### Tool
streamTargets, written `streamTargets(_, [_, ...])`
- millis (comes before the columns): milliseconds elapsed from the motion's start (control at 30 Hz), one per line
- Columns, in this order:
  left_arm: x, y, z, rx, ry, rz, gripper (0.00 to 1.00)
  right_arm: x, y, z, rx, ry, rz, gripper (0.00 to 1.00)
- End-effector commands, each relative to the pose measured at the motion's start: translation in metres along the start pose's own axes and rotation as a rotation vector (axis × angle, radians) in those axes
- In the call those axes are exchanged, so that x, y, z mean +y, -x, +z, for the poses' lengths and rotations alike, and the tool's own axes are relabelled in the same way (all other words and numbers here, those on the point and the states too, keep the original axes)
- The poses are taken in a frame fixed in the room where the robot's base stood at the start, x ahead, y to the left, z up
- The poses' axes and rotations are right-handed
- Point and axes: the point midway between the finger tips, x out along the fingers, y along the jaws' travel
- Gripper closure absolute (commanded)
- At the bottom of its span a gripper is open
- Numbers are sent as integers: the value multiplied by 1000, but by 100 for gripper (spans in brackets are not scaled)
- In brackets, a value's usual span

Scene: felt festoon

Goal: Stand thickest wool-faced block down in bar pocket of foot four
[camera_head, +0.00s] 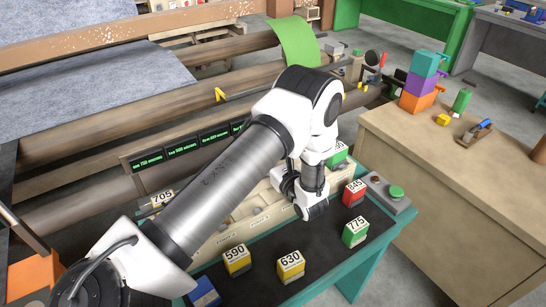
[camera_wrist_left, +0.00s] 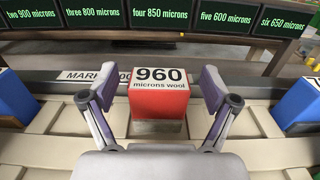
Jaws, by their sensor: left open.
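A red block (camera_wrist_left: 158,102) labelled "960 microns wool" stands upright at the middle of the left wrist view, with a grey metal foot below it. It is on the pale bar (camera_wrist_left: 50,155), below the panel reading "four 850 microns" (camera_wrist_left: 160,15). I cannot tell how deep it sits in a pocket. My left gripper (camera_wrist_left: 156,90) is open, one finger on each side of the block, with visible gaps. In the head view my arm hides this block. My right gripper is not in view.
Blocks 590 (camera_head: 237,262), 630 (camera_head: 290,267), 775 (camera_head: 355,234) and 845 (camera_head: 354,194) stand on the dark bench top. Blue blocks (camera_wrist_left: 15,98) (camera_wrist_left: 300,105) flank the bar's middle. A green-button box (camera_head: 385,193) is at the bench's right end.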

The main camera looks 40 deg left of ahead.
Motion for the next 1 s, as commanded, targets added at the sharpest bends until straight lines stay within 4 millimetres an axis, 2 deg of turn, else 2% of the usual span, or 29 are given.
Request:
streamTargets(167, [-2,36,-3,-3,-2,-8,13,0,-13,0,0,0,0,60])
streamTargets(400, [-1,97,-2,-4,0,-8,13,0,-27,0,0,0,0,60])
streamTargets(500, [-1,112,-2,-2,0,-5,13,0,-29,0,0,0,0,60])
streamTargets(633, [0,119,-1,-1,0,-2,13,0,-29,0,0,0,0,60])
streamTargets(867, [0,119,0,0,-1,-1,13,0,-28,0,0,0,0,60])
streamTargets(1000, [0,119,11,0,0,-1,13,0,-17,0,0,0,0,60])
